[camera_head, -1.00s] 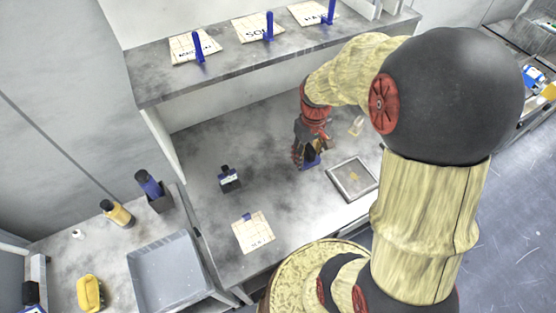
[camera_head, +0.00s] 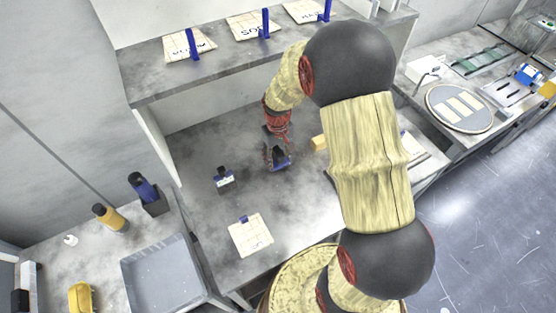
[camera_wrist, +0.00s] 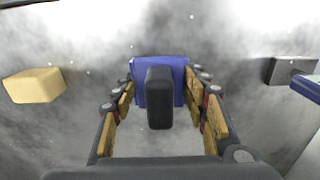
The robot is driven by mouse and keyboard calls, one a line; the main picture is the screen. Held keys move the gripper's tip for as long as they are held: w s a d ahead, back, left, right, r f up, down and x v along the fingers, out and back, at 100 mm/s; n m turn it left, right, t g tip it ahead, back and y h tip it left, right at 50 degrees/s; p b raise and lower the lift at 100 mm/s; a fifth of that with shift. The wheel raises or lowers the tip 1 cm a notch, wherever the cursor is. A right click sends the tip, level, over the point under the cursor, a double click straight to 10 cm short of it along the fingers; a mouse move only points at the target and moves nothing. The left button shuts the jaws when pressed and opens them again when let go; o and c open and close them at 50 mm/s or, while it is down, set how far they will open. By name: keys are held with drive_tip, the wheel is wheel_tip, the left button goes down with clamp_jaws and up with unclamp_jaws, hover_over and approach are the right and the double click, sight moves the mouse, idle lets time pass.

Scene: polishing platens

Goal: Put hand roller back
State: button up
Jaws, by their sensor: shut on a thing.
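The hand roller, with a blue roller (camera_wrist: 180,70) and a black handle (camera_wrist: 159,97), is between my gripper's fingers (camera_wrist: 160,112) in the wrist view. My gripper is shut on the handle. In the head view my gripper (camera_head: 275,152) is over the middle of the grey bench, with the roller's blue part (camera_head: 283,165) showing beneath it. I cannot tell whether the roller touches the bench.
A tan block (camera_head: 319,142) lies just right of my gripper. A card with a blue clip (camera_head: 250,235) lies nearer the bench front. A shelf (camera_head: 150,82) with several clipped cards runs behind. A grey tray (camera_head: 165,275) and bottles stand on the left.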

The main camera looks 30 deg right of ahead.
drive_tip(key=shift+f, duration=0.35)
drive_tip(key=shift+f, duration=0.4)
drive_tip(key=shift+s+f+b, duration=0.15)
drive_tip(key=shift+f+b, duration=0.15)
drive_tip(key=shift+f, duration=0.05)
drive_tip(key=c, duration=0.3)
drive_tip(key=o, duration=1.5)
drive_tip(key=shift+f, duration=0.1)
